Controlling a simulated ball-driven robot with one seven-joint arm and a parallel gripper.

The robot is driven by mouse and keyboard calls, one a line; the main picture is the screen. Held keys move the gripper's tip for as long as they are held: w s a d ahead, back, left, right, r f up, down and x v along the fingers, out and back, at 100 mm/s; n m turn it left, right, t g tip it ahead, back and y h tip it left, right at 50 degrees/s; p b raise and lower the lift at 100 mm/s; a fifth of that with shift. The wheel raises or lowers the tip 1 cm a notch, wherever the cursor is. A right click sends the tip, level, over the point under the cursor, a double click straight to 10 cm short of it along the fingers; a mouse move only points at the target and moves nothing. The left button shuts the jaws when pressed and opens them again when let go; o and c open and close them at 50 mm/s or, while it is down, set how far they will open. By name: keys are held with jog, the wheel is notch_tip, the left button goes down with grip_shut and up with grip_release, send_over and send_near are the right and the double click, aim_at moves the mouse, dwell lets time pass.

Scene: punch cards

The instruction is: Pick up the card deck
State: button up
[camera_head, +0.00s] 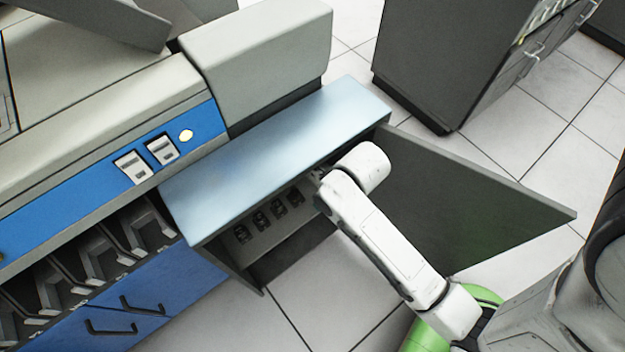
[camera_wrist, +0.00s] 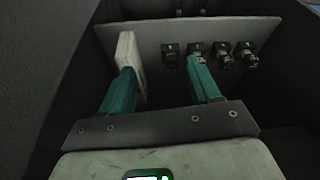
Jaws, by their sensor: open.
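The card deck (camera_wrist: 131,55) is a thin cream block standing on edge inside the open cabinet, in the left half of the wrist view. My gripper (camera_wrist: 163,66) is open, with its two teal fingers spread apart and reaching into the cabinet. The left finger covers the lower left part of the deck, and the deck's right side shows inside the gap between the fingers. I cannot tell if that finger touches it. The right finger stands clear of the deck. In the head view the deck is hidden and my arm reaches under the cabinet's top.
The cabinet (camera_head: 275,150) has a pale blue top and an open dark door (camera_head: 470,200) beside my arm. Several dark sockets (camera_head: 268,220) line its inner panel, close beyond the right finger in the wrist view. A blue and grey machine (camera_head: 110,165) adjoins it on the left.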

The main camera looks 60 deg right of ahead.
aim_at(319, 170)
jog(key=w+d+f+t, duration=0.1)
jog(key=w+d+f, duration=0.1)
jog(key=w+d, duration=0.1)
jog(key=w+d+f+m+t+b, duration=0.1)
jog(key=w+d, duration=0.2)
jog(key=w+d+f+h+b, duration=0.1)
jog(key=w+d+f, duration=0.1)
jog(key=w+d, duration=0.1)
jog(key=shift+f+m+t, duration=0.3)
jog(key=shift+t, duration=0.1)
jog(key=shift+b+x, duration=1.9)
jog(key=shift+x, duration=1.65)
jog(key=shift+w+r, duration=0.1)
jog(key=shift+w, duration=0.05)
jog(key=shift+a, duration=0.1)
grip_shut()
